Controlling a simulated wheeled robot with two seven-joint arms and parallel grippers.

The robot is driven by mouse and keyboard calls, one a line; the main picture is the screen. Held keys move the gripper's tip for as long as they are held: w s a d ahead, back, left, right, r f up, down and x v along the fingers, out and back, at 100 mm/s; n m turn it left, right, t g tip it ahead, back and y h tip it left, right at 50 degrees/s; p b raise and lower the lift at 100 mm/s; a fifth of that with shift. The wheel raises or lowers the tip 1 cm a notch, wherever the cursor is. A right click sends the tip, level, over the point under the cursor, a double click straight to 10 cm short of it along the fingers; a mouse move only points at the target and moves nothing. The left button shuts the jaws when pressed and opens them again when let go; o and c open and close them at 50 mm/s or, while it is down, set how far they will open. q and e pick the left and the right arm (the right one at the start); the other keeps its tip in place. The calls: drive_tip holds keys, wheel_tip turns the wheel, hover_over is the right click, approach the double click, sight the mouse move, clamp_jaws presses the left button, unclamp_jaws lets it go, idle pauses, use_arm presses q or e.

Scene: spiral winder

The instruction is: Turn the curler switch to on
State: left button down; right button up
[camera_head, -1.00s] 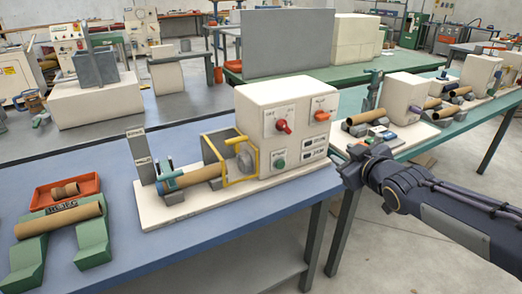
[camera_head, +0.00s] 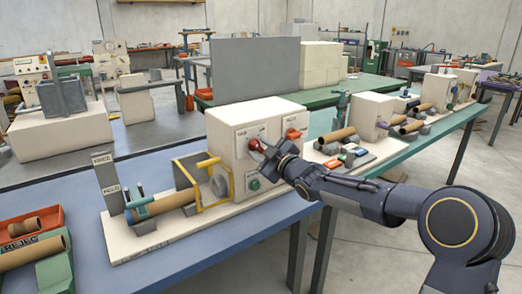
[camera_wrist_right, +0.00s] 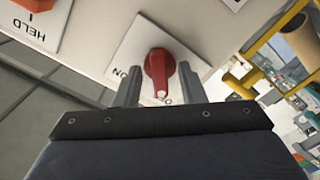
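The red curler switch (camera_head: 254,145) is a knob on a white plate on the front of the cream winder box (camera_head: 225,130). In the right wrist view the red knob (camera_wrist_right: 158,72) sits on its plate, with lettering partly hidden below it. My right gripper (camera_head: 265,153) is at the knob. In the right wrist view its two fingers (camera_wrist_right: 158,90) are apart, one on each side of the knob, with gaps visible. I cannot tell whether either finger touches it. My left gripper is not in view.
An orange switch (camera_head: 293,134) is beside the red knob; its plate reads HELD in the wrist view. A green button (camera_head: 254,184) is below. A yellow guard (camera_head: 202,182) and a cardboard tube (camera_head: 165,205) stand left of the box. Another winder (camera_head: 370,112) is at right.

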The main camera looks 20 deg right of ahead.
drive_tip(key=shift+c, duration=0.5)
clamp_jaws()
drive_tip(key=shift+m, duration=0.3)
drive_tip(key=m+p, duration=0.2)
drive_tip(key=shift+r+m, duration=0.1)
drive_tip(key=shift+m, duration=0.3)
drive_tip(key=m+p, duration=0.1)
drive_tip(key=m, duration=0.2)
drive_tip(key=shift+m+p, duration=0.3)
drive_tip(key=m+p, duration=0.1)
drive_tip(key=m, duration=0.3)
drive_tip(key=shift+m, duration=2.5)
